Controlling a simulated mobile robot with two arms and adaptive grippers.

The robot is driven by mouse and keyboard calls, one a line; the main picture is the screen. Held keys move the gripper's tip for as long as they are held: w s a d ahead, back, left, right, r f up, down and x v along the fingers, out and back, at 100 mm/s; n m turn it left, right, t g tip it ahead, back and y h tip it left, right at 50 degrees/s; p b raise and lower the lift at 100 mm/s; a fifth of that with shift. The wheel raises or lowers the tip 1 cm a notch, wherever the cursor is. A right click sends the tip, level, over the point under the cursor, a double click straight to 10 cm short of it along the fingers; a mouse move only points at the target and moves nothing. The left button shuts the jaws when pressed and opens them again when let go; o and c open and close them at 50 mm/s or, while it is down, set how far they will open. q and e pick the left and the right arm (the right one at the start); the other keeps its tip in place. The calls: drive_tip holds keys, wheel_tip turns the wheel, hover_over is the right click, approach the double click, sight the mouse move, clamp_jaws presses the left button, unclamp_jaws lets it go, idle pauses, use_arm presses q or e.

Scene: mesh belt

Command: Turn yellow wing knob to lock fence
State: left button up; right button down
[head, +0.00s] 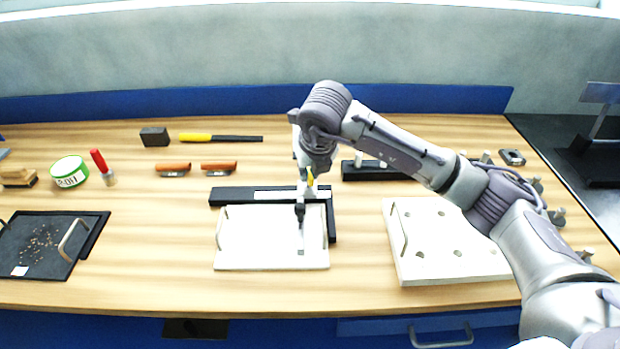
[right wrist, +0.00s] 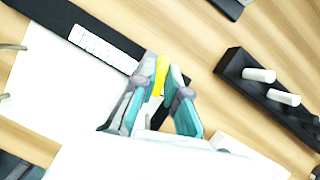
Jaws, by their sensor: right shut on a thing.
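The yellow wing knob (head: 310,178) stands at the corner of the black fence (head: 228,197), partly hidden by my right gripper (head: 307,186). In the right wrist view the knob (right wrist: 161,74) shows as a yellow strip between the two fingers of the gripper (right wrist: 164,92), which is shut on it. The fence (right wrist: 45,12) bears a pale scale strip and runs along the far side of a white board (head: 265,248). The knob's base is hidden. My left gripper is not in view.
A white board with holes (head: 450,245) lies to the right, and a black block with white pegs (head: 365,171) behind. A dark tray (head: 35,255) is at the left. Orange-handled tools (head: 219,166) lie behind the fence. Bare wood is free left of the white board.

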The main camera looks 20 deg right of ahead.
drive_tip(key=shift+m+h+b, duration=0.6)
drive_tip(key=shift+m+b, duration=0.4)
drive_tip(key=shift+m, duration=0.6)
drive_tip(key=c, duration=1.2)
unclamp_jaws()
drive_tip(key=shift+r, duration=0.1)
drive_tip(key=v, duration=1.2)
drive_tip(key=shift+w+a, duration=0.1)
drive_tip(key=shift+w, duration=0.05)
